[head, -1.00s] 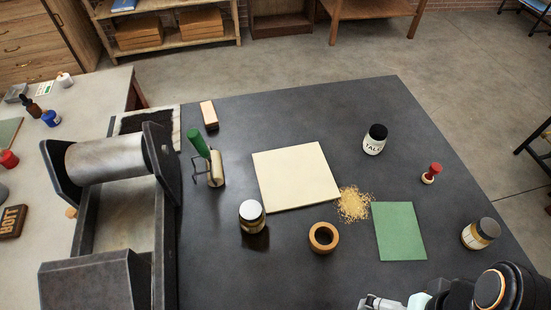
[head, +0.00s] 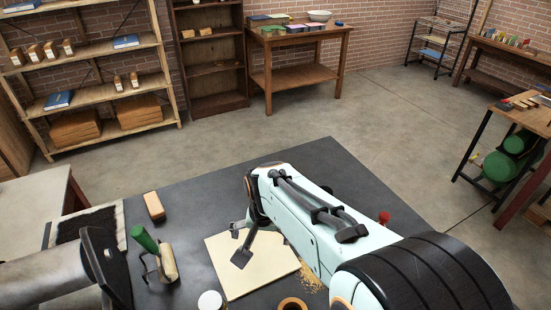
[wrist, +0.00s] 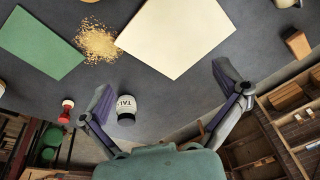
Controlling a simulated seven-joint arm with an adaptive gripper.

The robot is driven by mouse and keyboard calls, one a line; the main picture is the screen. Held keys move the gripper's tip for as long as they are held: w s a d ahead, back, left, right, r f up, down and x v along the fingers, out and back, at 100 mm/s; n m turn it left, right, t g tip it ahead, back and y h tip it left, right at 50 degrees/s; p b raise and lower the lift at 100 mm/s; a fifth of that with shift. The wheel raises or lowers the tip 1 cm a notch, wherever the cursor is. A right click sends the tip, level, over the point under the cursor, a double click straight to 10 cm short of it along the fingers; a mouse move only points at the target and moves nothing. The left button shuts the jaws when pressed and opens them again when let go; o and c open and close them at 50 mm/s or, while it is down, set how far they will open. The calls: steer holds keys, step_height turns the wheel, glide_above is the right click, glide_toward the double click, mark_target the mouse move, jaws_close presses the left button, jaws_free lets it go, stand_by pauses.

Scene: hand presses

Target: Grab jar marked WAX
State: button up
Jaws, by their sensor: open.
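No label reading WAX is legible in the current frames. A jar with a white lid (head: 210,301) is cut off at the bottom edge of the head view. A white jar with a black lid, lettered TAL as far as visible (wrist: 126,108), stands by my left finger in the wrist view; my arm hides it in the head view. A sliver of another jar (wrist: 2,89) shows at the wrist view's left edge, its label unseen. My gripper (head: 238,243) is open and empty above the cream board (head: 238,280), its fingers also spread in the wrist view (wrist: 163,80).
A green sheet (wrist: 40,42), yellowish crumbs (wrist: 97,42) and a red-topped stamp (wrist: 66,110) lie on the dark table. A wooden ring (head: 292,304), green-handled roller (head: 146,240), wooden block (head: 154,206) and metal press (head: 100,265) are also there. Shelving stands behind.

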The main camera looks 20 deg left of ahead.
mark_target(213, 308)
steer(key=s+a+f+n, duration=0.1)
steer(key=s+a+f, duration=0.1)
steer(key=s+f, duration=0.1)
steer(key=s+a+f+n+g+h, duration=0.1)
steer(key=s+a+f, duration=0.2)
steer(key=s+f, duration=0.1)
steer(key=s+a+f+n+g, duration=0.1)
steer(key=s+a+f, duration=0.2)
steer(key=shift+s+a+f+n+h, duration=0.15)
steer(key=shift+f+n+h, duration=0.15)
steer(key=shift+f+n, duration=0.1)
steer(key=shift+f, duration=3.2)
steer(key=c, duration=1.3)
